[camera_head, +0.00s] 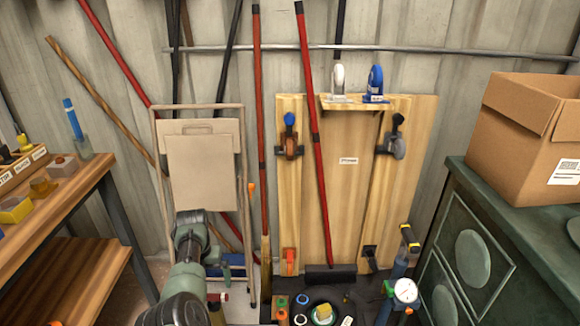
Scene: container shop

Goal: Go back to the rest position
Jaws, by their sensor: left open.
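My left arm comes up from the bottom, left of centre. Its gripper (225,272) hangs at the wrist in front of the folded beige step stool (201,172). It is open; the fingers are small and partly hidden, and I see nothing held in them. My right gripper is not in view.
A wooden workbench (70,205) with small boxes stands at left. A green cabinet (500,225) bearing a cardboard box (530,135) stands at right. A wooden panel (353,225) and long-handled tools lean on the back wall. Several small items and a dial gauge (405,290) crowd the bottom centre.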

